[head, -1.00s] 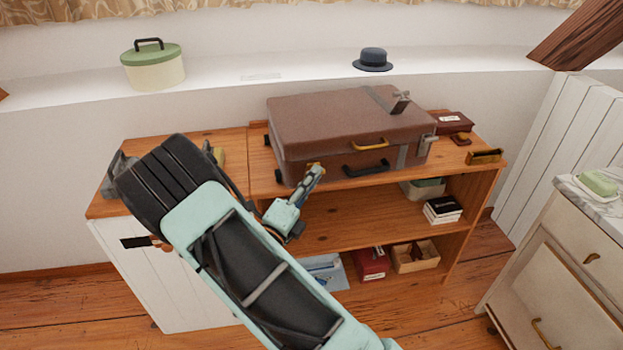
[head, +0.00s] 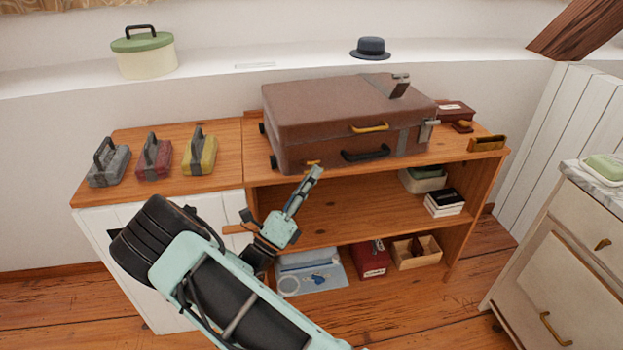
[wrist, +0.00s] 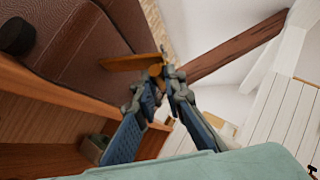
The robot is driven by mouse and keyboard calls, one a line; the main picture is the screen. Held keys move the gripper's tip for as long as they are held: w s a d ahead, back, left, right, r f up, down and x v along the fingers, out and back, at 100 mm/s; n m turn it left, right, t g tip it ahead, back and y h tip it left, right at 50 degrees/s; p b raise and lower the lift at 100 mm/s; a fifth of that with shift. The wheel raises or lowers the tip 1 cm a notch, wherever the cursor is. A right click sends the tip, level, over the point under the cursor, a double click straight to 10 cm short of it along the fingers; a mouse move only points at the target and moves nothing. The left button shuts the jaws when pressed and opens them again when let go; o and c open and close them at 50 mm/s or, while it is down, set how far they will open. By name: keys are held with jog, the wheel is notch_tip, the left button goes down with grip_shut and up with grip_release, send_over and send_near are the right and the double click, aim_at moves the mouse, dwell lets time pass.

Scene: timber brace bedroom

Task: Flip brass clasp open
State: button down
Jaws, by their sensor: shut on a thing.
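A brown suitcase (head: 340,112) lies flat on top of the wooden shelf unit, its lid down. A small brass clasp (head: 312,163) shows low at the left of its front, right by the tip of my gripper (head: 316,172). A black handle (head: 365,153) and a longer brass fitting (head: 370,127) sit further right on the front. In the wrist view, the brass clasp (wrist: 128,62) sticks out from the suitcase (wrist: 70,45), and my gripper (wrist: 164,80) is shut on its end. The fingertips partly hide the clasp there.
Grey (head: 108,163), red (head: 153,157) and yellow (head: 199,153) handled objects stand on the cabinet top to the left. The floor before the shelves is clear.

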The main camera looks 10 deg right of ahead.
jog(key=shift+f, duration=0.15)
jog(key=c, duration=2)
grip_release()
jog(key=shift+a, duration=0.1)
jog(key=v, duration=1.1)
jog(key=shift+s+a+f, duration=0.15)
jog(key=shift+s+a, duration=0.15)
